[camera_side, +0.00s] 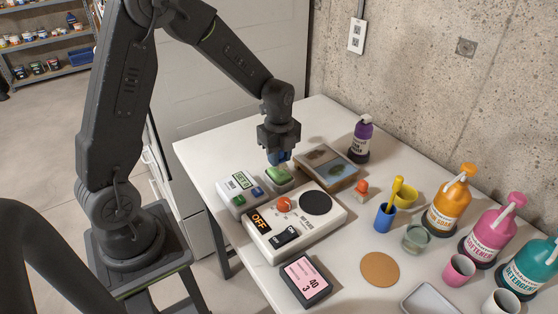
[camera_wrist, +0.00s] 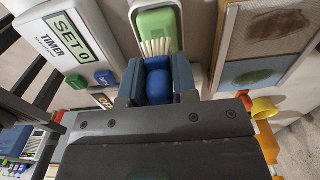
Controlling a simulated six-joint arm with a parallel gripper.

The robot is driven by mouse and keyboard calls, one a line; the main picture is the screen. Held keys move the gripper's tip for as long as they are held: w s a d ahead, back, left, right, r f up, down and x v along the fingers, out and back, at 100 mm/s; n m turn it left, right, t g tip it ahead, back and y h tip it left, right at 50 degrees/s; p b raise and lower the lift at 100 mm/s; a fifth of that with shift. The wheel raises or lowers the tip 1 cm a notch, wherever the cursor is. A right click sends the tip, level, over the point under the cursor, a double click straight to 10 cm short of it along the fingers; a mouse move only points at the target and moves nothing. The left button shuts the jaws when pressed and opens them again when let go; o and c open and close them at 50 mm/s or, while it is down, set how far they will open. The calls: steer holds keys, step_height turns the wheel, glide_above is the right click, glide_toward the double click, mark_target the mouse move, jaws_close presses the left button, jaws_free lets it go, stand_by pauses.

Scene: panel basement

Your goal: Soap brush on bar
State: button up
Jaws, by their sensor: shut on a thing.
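My gripper (camera_side: 279,152) is shut on the brush, which has a blue body (camera_wrist: 158,86) and pale bristles (camera_wrist: 156,47) that show in the wrist view. In the side view the blue of the brush (camera_side: 275,158) shows just below the jaws. The green soap bar (camera_side: 278,174) lies in a pale dish (camera_side: 281,186) directly beneath. The soap bar (camera_wrist: 157,21) also shows in the wrist view, with the bristle tips over its near end. I cannot tell whether the bristles touch the soap.
The timer (camera_side: 233,182) is left of the soap dish. The hot plate (camera_side: 268,226) is in front. A wood-framed tray (camera_side: 347,181) with two stained patches is on the right. Cups and pump bottles line the right side.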

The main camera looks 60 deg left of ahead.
steer(key=shift+r, duration=2.3)
steer(key=n, duration=0.2)
steer(key=w+d+n, duration=0.1)
steer(key=n, duration=0.1)
steer(key=shift+f, duration=0.4)
steer(key=n, duration=0.1)
steer(key=d+n, duration=0.1)
steer(key=n, duration=0.1)
steer(key=w+f+n, duration=0.1)
steer(key=n, duration=0.1)
steer(key=shift+d, duration=0.15)
steer(key=n, duration=0.3)
steer(key=w+d+f+n, duration=0.1)
steer(key=n, duration=0.2)
steer(key=d+n, duration=0.1)
steer(key=n, duration=0.2)
steer(key=shift+w+d+f, duration=0.1)
steer(key=shift+w+f, duration=0.2)
